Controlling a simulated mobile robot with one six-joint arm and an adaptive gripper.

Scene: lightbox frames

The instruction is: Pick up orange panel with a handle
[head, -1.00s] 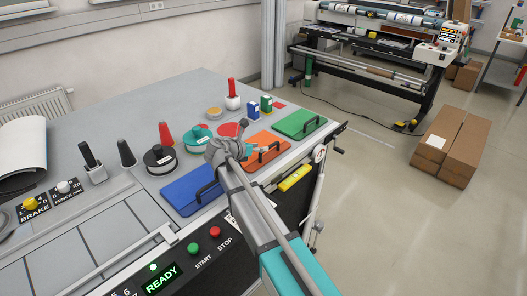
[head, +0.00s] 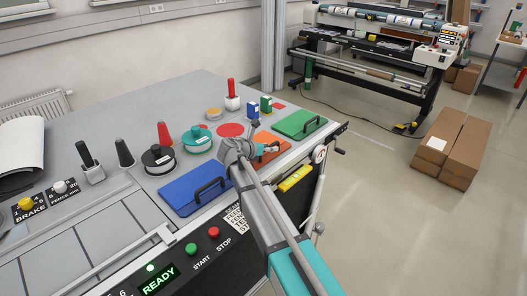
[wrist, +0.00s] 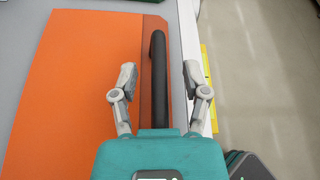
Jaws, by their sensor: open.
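The orange panel (head: 265,138) lies flat on the grey table between the blue and green panels, partly hidden by my arm in the head view. In the wrist view the orange panel (wrist: 70,80) fills the left and middle. Its black handle (wrist: 158,75) runs along the panel's right side, lengthwise in the picture. My gripper (wrist: 159,78) is open, one finger on each side of the handle with a gap on both sides. In the head view my gripper (head: 262,137) is over the orange panel. Height above the handle is hard to tell.
A blue panel (head: 185,193) with a black handle lies left of it, and a green panel (head: 298,122) lies right. Tape rolls (head: 158,158), small boxes (head: 266,103) and a red-handled stamp (head: 231,92) stand behind.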

